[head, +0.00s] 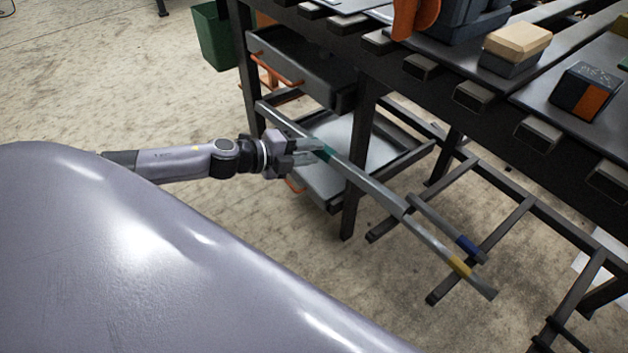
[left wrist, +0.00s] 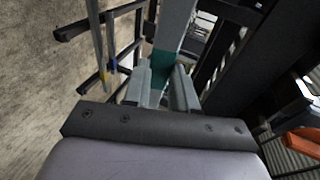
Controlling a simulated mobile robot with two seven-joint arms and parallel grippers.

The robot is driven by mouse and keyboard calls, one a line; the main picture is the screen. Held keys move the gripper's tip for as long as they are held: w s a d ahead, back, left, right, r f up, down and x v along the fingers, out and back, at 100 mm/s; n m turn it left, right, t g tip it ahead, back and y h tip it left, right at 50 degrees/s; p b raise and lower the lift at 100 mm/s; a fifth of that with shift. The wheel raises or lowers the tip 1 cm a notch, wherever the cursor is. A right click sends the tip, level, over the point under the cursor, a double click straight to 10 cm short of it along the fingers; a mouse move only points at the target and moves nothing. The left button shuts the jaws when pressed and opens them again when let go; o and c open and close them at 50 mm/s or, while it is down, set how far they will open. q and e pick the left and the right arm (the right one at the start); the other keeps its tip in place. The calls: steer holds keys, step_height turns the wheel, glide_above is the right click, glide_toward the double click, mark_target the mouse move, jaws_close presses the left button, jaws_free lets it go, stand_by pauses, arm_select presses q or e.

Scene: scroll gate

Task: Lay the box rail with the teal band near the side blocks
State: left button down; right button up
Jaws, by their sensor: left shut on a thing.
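The long grey box rail (head: 372,187) slants across the head view in front of the table. My left gripper (head: 318,150) is shut on it at the teal band (head: 326,151), holding it off the floor. In the left wrist view the rail (left wrist: 176,24) runs away from my left gripper (left wrist: 164,85), with the teal band (left wrist: 160,68) between the fingers. I cannot tell which pieces are the side blocks. My right gripper is not in view.
Rails with a yellow band (head: 459,267) and a blue band (head: 467,245) lie on the low rack's dark bars (head: 511,225). The dark table (head: 465,67) carries a beige-topped box (head: 518,39) and a dark-and-orange block (head: 580,90). Grey drawers (head: 301,68) and a green bin (head: 214,35) stand behind.

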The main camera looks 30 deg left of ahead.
arm_select(q)
step_height(320, 180, up, 6)
steer(key=n+y, duration=0.2)
steer(key=s+d+r+n+t+y, duration=0.1)
steer(key=s+d+r+n+y, duration=0.2)
steer(key=s+d+r, duration=0.3)
steer(key=shift+s+d+n+t+y, duration=0.35)
steer(key=shift+s+d+y, duration=0.45)
steer(key=shift+s+d, duration=1.1)
